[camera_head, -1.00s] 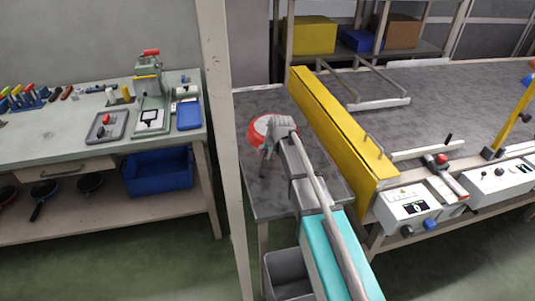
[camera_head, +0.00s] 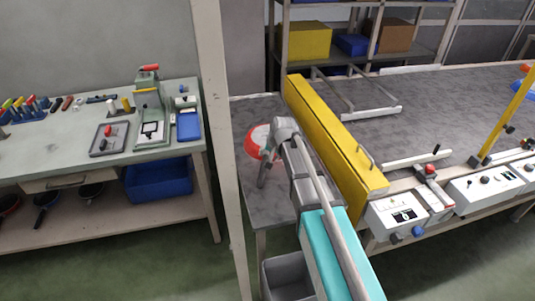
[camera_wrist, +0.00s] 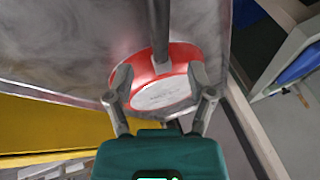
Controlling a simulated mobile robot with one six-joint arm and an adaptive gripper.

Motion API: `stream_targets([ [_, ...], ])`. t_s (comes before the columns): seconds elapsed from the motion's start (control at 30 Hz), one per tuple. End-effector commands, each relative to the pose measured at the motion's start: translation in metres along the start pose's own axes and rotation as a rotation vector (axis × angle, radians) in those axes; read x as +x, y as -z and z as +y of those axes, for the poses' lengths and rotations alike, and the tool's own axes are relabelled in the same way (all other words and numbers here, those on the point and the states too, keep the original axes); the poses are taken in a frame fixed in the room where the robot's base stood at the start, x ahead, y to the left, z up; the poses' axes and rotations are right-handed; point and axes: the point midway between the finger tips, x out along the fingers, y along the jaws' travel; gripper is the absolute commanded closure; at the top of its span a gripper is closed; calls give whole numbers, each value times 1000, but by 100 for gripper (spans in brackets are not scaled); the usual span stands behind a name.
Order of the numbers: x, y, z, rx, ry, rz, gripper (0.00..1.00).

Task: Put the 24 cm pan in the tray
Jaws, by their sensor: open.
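A red pan (camera_head: 254,146) with a pale round base or inside is at the grey table's far end in the head view, partly hidden by my arm. In the wrist view the red pan (camera_wrist: 150,68) lies between my fingertips, and a dark handle (camera_wrist: 160,25) runs away from it. No size marking is readable. My gripper (camera_wrist: 160,72) is open, with a finger at each side of the pan; I cannot tell whether they touch it. A flat grey tray (camera_head: 98,147) with a red-topped object lies on the left bench, and a blue tray (camera_head: 189,133) is beside the press.
A yellow guard (camera_head: 335,145) stands close to the right of my arm, with the conveyor and control boxes (camera_head: 400,214) beyond. A pale post (camera_head: 222,110) separates the left bench from the grey table (camera_head: 262,203). Dark pans (camera_head: 46,203) sit on the low shelf.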

Motion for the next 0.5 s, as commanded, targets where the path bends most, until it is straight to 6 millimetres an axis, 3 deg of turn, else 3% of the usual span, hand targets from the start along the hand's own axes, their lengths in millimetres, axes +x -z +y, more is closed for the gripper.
stream_targets([
  [0.2,-24,0,-1,0,0,0,30],
  [0.5,-39,0,0,0,0,0,30],
])
